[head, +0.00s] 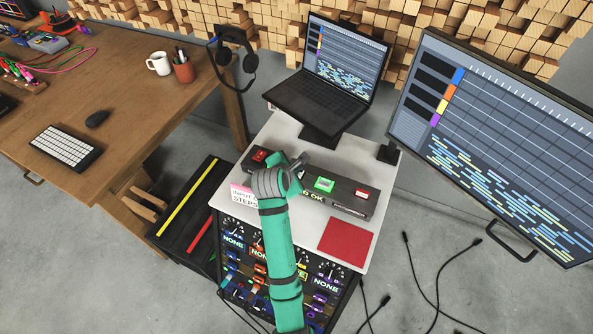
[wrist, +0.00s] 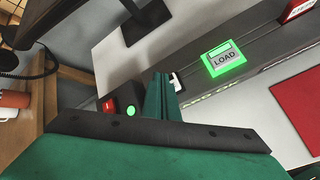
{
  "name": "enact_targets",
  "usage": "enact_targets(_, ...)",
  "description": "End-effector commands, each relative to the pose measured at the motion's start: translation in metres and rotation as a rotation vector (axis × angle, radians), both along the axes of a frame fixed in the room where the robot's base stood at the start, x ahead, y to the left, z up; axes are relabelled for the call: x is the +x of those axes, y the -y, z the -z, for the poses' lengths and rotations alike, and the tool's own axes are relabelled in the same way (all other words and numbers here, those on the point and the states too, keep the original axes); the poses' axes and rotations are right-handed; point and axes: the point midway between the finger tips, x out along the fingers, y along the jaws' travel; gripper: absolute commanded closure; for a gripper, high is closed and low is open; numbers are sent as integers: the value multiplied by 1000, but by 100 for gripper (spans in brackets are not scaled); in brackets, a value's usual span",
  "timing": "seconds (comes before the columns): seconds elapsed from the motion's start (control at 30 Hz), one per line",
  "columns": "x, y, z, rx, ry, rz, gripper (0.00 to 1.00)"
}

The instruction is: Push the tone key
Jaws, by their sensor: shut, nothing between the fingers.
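A long dark control box (head: 340,197) lies on the white top of the cart. It carries a green-lit key (head: 324,184), which reads LOAD in the wrist view (wrist: 224,59), a red key (head: 362,193) at its right end and another red key (head: 260,156) at its left end. No label reading "tone" is legible. My gripper (head: 292,172) is over the left-middle part of the box and hides part of it. In the wrist view my gripper (wrist: 160,88) has its fingers together. A small white key (wrist: 178,79) is partly hidden right beside the fingertips; I cannot tell whether they touch it.
A laptop (head: 325,85) stands behind the box, and a large monitor (head: 490,140) is at the right. A red pad (head: 346,236) lies on the cart top. Headphones (head: 233,60) hang at the left. A rack of knobs (head: 325,275) is below.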

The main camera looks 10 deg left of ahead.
Motion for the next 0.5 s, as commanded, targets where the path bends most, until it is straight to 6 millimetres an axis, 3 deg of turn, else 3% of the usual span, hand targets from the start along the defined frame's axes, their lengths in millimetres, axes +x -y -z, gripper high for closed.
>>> enact_targets(0.17, 0, 0, -1, 0, 1, -1, 100)
enact_targets(0.5, 1, 0, -28, 0, 3, 0, 100)
